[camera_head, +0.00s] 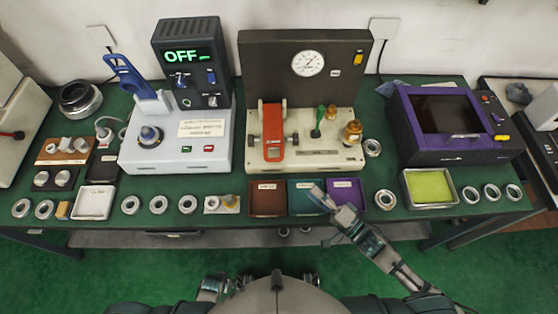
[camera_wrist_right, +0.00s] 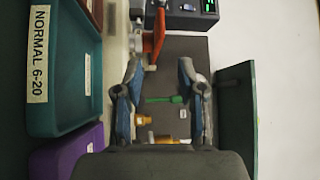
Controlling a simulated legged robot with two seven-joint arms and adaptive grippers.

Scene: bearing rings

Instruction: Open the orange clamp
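The orange clamp (camera_head: 272,132) is a flat orange lever on the cream base of the middle station, in front of its dark panel with a round dial. It hangs down over the front of the base. In the right wrist view the clamp (camera_wrist_right: 158,38) shows beyond the fingertips, near the top. My right gripper (camera_head: 322,196) is over the teal and purple trays, to the right of and nearer than the clamp, apart from it. In the right wrist view my right gripper (camera_wrist_right: 160,75) has its two fingers spread with nothing between them.
A green-handled part (camera_head: 318,122) and brass knobs (camera_head: 352,131) stand right of the clamp. Brown (camera_head: 268,197), teal (camera_head: 300,208) and purple trays (camera_head: 357,196) line the front. A grey-white machine (camera_head: 170,158) stands left, and a purple-framed screen (camera_head: 450,115) right.

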